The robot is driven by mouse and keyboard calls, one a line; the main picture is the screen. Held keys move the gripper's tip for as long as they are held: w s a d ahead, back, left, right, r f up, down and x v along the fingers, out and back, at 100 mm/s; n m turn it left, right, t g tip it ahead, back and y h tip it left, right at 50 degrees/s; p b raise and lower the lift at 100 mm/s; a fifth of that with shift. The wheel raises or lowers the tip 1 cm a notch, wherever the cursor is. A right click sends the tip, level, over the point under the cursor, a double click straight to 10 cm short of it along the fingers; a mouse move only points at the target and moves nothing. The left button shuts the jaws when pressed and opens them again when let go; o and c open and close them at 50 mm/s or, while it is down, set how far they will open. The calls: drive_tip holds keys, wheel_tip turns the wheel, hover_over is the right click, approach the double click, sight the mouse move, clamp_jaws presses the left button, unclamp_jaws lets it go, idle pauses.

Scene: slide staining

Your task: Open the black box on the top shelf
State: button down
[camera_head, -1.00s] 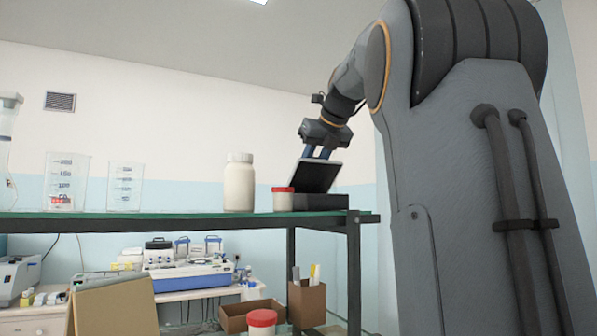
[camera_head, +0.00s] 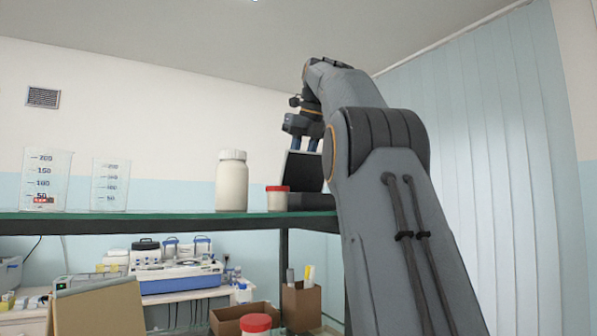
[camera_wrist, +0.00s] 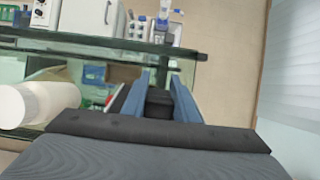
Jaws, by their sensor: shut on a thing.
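The black box (camera_head: 312,202) sits at the right end of the green top shelf, partly hidden behind my arm. Its lid (camera_head: 303,171) stands raised, close to upright, with its dark face toward the head camera. The fingers are shut on the lid; the exact contact is hard to see.
A red-capped jar (camera_head: 277,199) stands just left of the box, and a white bottle (camera_head: 232,182) is further left. Two glass beakers (camera_head: 110,186) stand at the far left of the shelf (camera_head: 150,224). Pale vertical blinds (camera_head: 480,150) hang at the right.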

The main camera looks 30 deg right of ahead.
drive_tip(key=shift+w+g, duration=0.25)
drive_tip(key=shift+g, duration=0.15)
idle(0.3)
